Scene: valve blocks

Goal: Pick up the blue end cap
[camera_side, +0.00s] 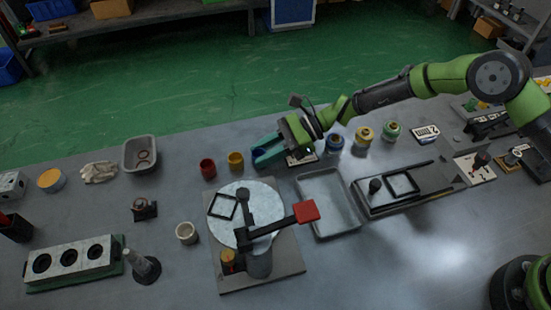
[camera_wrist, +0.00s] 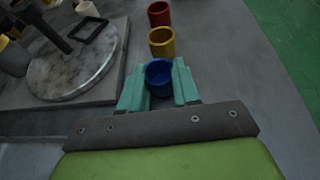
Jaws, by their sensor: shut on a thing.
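The blue end cap (camera_wrist: 158,78) is between the two teal fingers of my gripper (camera_wrist: 158,88) in the wrist view. The fingers are shut on its sides. In the side view my gripper (camera_side: 267,152) is at the near end of a row of caps, and the blue cap (camera_side: 261,152) shows only partly between the fingers. Whether the cap touches the table is hard to tell. The yellow cap (camera_wrist: 162,41) and the red cap (camera_wrist: 159,14) stand just beyond the fingers in the wrist view.
The round plate (camera_side: 262,199) on its base stands near the gripper, with a red-ended arm (camera_side: 306,211) over it. A grey tray (camera_side: 328,203) lies right of it. More capped jars (camera_side: 364,136) stand right of my gripper.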

